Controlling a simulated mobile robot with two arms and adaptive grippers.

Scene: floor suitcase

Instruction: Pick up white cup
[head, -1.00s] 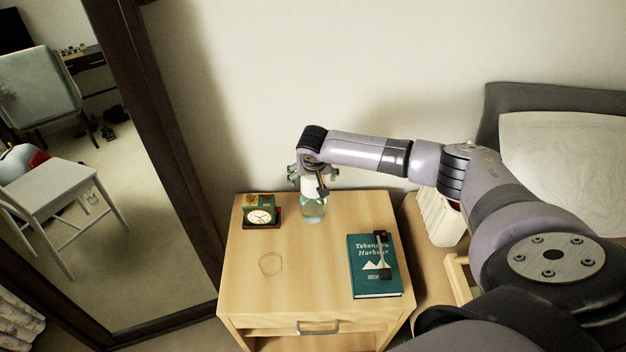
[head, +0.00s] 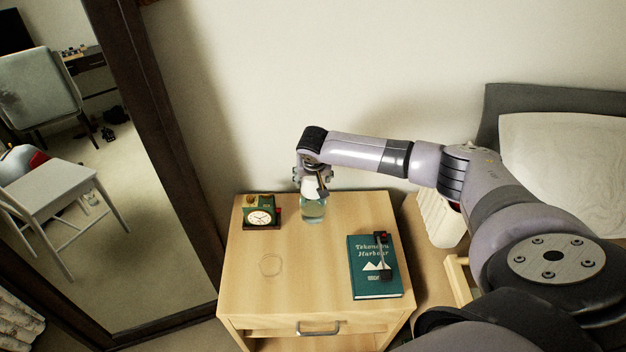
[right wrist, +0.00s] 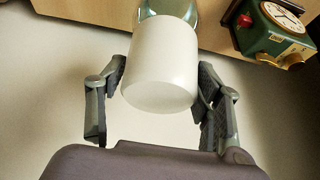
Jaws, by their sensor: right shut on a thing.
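The white cup (head: 310,187) sits at the top of a pale green glass vessel (head: 313,211) on the wooden nightstand (head: 330,270). In the right wrist view the white cup (right wrist: 160,68) fills the space between the finger pads, its closed round end facing the camera. The glass vessel (right wrist: 168,9) shows just beyond it. My right gripper (head: 312,179) reaches down from above and is shut on the white cup; its fingers (right wrist: 162,84) press on both sides. My left gripper is not in view.
A green clock (head: 260,215) stands left of the glass vessel. A teal book (head: 370,285) with a dark object on it lies at the right. A faint ring (head: 270,265) shows on the tabletop. A large mirror (head: 165,130) stands at the left, a bed (head: 565,140) at the right.

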